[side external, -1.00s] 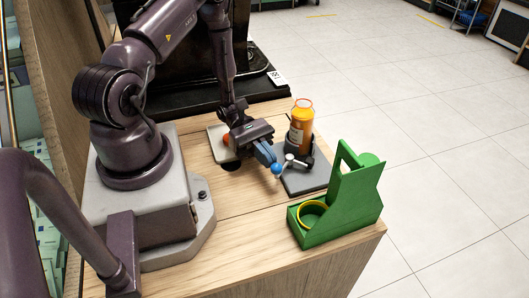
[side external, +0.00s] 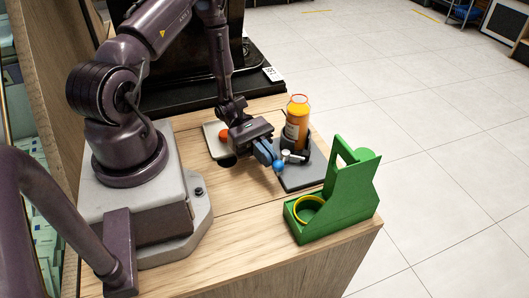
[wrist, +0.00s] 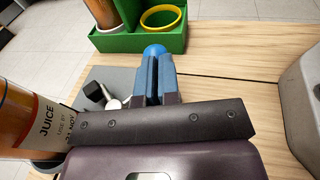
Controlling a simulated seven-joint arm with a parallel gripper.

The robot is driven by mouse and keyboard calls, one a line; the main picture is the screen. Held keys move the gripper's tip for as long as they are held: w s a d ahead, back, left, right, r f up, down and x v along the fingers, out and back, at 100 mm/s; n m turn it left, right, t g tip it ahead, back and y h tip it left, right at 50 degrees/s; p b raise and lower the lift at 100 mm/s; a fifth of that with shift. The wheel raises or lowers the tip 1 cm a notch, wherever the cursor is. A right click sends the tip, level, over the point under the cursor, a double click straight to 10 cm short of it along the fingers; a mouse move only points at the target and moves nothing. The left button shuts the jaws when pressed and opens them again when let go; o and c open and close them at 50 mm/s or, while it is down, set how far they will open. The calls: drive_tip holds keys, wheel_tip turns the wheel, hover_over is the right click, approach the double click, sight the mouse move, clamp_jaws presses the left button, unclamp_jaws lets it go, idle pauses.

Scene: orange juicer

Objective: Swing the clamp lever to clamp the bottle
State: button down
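The orange juice bottle (side external: 295,128) stands upright in a dark holder on a grey base plate (side external: 306,178). In the wrist view the bottle (wrist: 28,122) fills the left edge, with its label readable. The clamp lever has a silver metal part (side external: 294,156) beside the bottle and a blue ball knob (side external: 279,166) at its end. My gripper (side external: 274,160) is at the knob, its blue fingers close together. In the wrist view the knob (wrist: 154,50) shows right at the fingertips; contact is hard to tell. A black clamp tip (wrist: 94,91) lies between fingers and bottle.
A green holder (side external: 337,203) with a yellow ring (side external: 309,209) stands at the table's front right corner. An orange round thing (side external: 224,133) sits on a pale plate behind my gripper. Bare wooden tabletop lies between my base and the green holder.

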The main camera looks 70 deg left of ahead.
drive_tip(key=shift+w+d+n+t, duration=0.1)
drive_tip(key=shift+d+n+t, duration=0.55)
drive_tip(key=shift+t, duration=0.35)
drive_tip(key=shift+w+d+y, duration=0.3)
drive_tip(key=shift+w+d, duration=0.6)
drive_tip(key=shift+w, duration=0.3)
drive_tip(key=shift+w, duration=0.1)
drive_tip(key=s+a, duration=0.2)
drive_tip(key=s, duration=0.2)
drive_tip(key=s+a+r, duration=0.1)
drive_tip(key=s+a, duration=0.1)
drive_tip(key=s, duration=0.2)
drive_tip(key=s+a+r, duration=0.1)
drive_tip(key=s+a, duration=0.2)
drive_tip(key=s, duration=0.1)
drive_tip(key=shift+s, duration=0.1)
